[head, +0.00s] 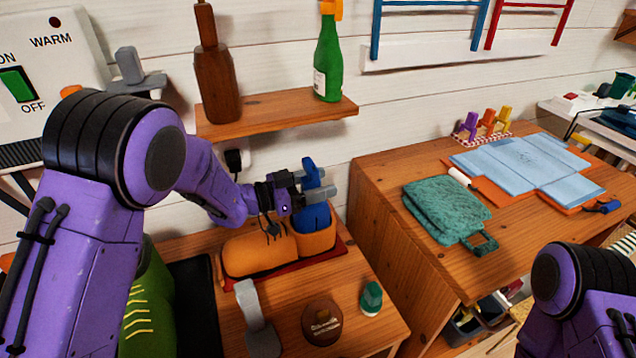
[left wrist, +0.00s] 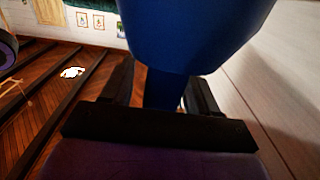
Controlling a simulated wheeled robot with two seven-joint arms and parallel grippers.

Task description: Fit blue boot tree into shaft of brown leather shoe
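The brown leather shoe (head: 262,254) sits on a dark red mat on the low wooden bench, toe to the left and shaft to the right. The blue boot tree (head: 313,217) is upright at the shaft, its lower part hidden behind the shaft's front wall; how deep it sits I cannot tell. My left gripper (head: 318,187) is above the shaft, its fingers on either side of the tree's upper part. In the left wrist view the blue tree (left wrist: 195,35) fills the top, its narrow stem between the dark fingers (left wrist: 162,92). My right gripper is out of view.
A grey-handled brush (head: 252,310), a round brown tin (head: 322,320) and a green bottle (head: 371,298) stand in front of the shoe. A shelf (head: 280,114) with bottles is above. A green boot (head: 148,300) is at left. A higher cabinet with a teal cloth (head: 445,208) is at right.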

